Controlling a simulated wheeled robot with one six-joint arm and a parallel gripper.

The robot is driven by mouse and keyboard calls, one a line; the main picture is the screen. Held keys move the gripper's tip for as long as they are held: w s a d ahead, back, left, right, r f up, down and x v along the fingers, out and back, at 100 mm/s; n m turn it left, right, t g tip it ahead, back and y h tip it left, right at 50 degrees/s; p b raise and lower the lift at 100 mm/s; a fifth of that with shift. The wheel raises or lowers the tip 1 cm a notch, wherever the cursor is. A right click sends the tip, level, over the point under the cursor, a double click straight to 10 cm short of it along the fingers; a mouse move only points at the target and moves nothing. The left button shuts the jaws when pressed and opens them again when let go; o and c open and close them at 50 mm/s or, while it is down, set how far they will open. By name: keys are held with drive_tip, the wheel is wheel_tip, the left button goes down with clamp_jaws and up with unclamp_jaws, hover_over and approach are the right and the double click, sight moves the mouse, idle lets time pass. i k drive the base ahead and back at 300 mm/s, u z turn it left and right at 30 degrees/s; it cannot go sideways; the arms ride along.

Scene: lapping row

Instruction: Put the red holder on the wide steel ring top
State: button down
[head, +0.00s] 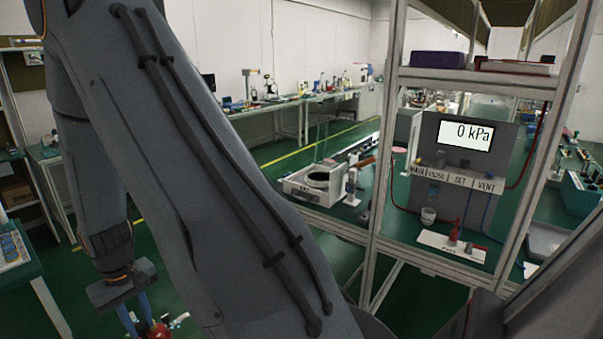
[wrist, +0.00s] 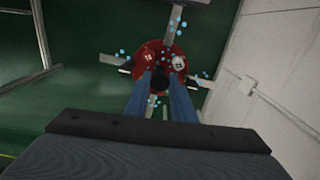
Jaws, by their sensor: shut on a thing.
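My gripper (head: 138,322) is low at the left of the head view, its two blue fingers pointing down. In the wrist view my gripper (wrist: 160,82) is shut on the red holder (wrist: 151,54), a round red piece with pale round spots and a dark middle. Part of the red holder (head: 158,331) shows at the bottom edge of the head view; the rest is cut off. The holder is over the green floor, away from the benches. A wide round steel-rimmed top (head: 317,178) is on a white machine, well to the right of my gripper.
A metal frame post (head: 383,150) stands right of the white machine. A pressure panel (head: 466,137) reading 0 kPa stands behind it. A bench with small parts (head: 12,245) is at the left edge. In the wrist view, metal bars (wrist: 204,82) and blue dots surround the holder; a pale wall is right.

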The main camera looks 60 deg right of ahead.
sight(322, 179)
drive_tip(key=i, duration=2.2)
drive_tip(key=z, duration=2.95)
drive_tip(key=i, duration=0.1)
drive_tip(key=z, duration=0.1)
